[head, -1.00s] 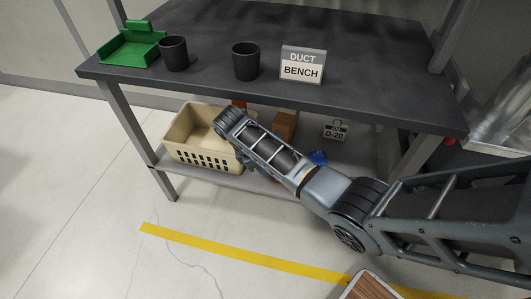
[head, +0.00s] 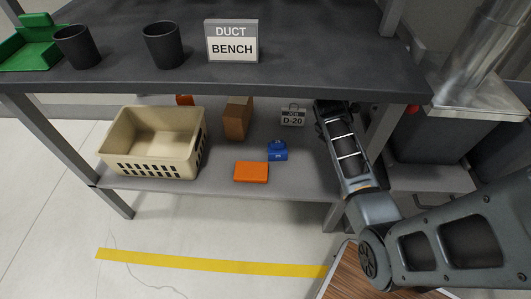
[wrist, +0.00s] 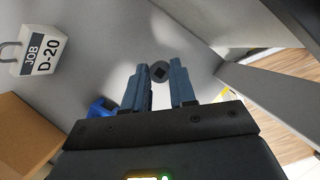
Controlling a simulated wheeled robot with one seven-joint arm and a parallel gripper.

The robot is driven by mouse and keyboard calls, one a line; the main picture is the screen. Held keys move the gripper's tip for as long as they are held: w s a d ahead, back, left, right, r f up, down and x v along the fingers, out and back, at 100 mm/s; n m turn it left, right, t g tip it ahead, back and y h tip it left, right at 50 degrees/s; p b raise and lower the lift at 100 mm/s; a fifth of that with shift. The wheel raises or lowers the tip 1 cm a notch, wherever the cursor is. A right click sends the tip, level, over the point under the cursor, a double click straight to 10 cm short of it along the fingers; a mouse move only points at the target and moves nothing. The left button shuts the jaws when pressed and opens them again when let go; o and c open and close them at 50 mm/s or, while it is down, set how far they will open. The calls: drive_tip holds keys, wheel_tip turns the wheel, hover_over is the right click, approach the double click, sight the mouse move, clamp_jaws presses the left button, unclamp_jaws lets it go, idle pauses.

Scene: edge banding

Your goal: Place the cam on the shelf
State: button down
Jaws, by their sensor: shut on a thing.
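The cam (wrist: 160,71) is a small dark round piece with a square mark in its middle. It sits between the fingertips of my gripper (wrist: 160,80), which is shut on it, in the wrist view. The shelf (head: 305,170) is the grey lower board of the bench, and its surface also shows below the gripper in the wrist view (wrist: 112,62). In the head view my arm reaches in under the bench top at the shelf's right end. The fingers and the cam are hidden there. I cannot tell whether the cam touches the shelf.
A JOB D-20 tag block (head: 293,117), a blue item (head: 277,151), an orange box (head: 251,172), a brown box (head: 237,118) and a beige basket (head: 150,160) are on the shelf. The bench top (head: 310,70) overhangs it. A bench leg (head: 382,130) stands right of my arm.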

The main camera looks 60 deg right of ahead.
drive_tip(key=b, duration=0.4)
hover_over(305, 182)
drive_tip(key=a, duration=0.2)
drive_tip(key=f, duration=0.7)
drive_tip(key=shift+w+d, duration=0.1)
drive_tip(key=shift+d, duration=0.15)
drive_tip(key=shift+f+b, duration=0.85)
drive_tip(key=shift+f, duration=1.2)
drive_tip(key=c, duration=0.9)
unclamp_jaws()
